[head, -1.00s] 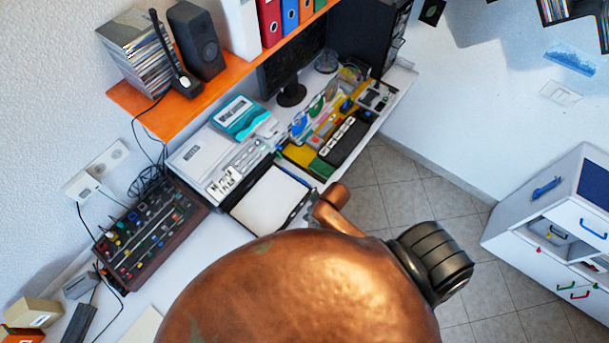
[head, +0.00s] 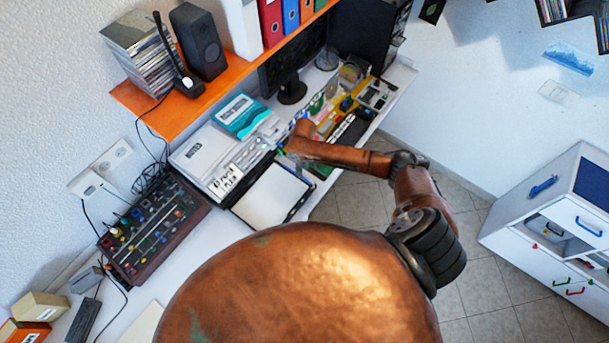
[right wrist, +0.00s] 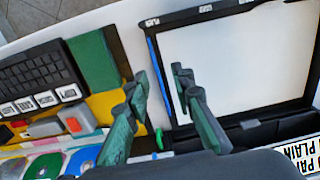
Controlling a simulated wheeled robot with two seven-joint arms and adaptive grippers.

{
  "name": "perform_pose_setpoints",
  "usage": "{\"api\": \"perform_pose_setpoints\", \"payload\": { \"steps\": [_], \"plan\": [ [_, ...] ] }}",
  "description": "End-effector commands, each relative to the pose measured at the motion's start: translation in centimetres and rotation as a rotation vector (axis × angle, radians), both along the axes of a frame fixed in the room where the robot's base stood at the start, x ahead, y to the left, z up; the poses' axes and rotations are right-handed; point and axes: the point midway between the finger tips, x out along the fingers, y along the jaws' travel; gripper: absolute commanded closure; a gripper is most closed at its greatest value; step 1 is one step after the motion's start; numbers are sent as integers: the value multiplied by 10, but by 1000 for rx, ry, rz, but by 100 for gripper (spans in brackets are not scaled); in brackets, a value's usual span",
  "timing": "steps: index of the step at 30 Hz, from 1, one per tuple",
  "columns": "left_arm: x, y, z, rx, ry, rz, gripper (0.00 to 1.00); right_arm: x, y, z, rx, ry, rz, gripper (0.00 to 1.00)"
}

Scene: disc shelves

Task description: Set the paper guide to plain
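A white printer (head: 207,150) stands on the desk, with a black paper tray (head: 305,193) holding white paper (head: 270,197) in front of it. The tray also shows in the right wrist view (right wrist: 150,42), with a blue strip (right wrist: 157,72) along its left side. A label reading PLAIN (right wrist: 300,150) is partly cut off at the lower right there. A small green tab (right wrist: 159,138) sits near the tray's corner; I cannot tell whether it is the guide. My right gripper (right wrist: 160,88) is open and empty, over the tray's edge. My left gripper is not in view.
A black keyboard-like device (right wrist: 38,75) and a green block (right wrist: 92,60) lie beside the tray. A mixer (head: 153,228) is on the desk at left. An orange shelf (head: 160,112) overhangs the back. A white cabinet (head: 520,220) stands at right.

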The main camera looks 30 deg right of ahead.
Motion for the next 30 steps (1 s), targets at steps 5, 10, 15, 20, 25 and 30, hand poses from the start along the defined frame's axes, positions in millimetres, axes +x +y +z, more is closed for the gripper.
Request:
{"api": "perform_pose_setpoints", "payload": {
  "steps": [5,10,15,20,25,30],
  "plan": [
    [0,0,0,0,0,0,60,6,-9,-7,-13,7,-14,78],
    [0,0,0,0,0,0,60,5,-8,-34,-12,8,-14,78],
    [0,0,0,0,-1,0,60,5,-9,-58,-13,7,-14,78],
    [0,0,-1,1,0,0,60,5,-9,-72,-12,6,-12,78],
    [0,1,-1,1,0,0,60,6,-9,-75,-11,4,-12,78],
    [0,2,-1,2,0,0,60,5,-8,-74,-11,4,-12,79]
  ]
}}
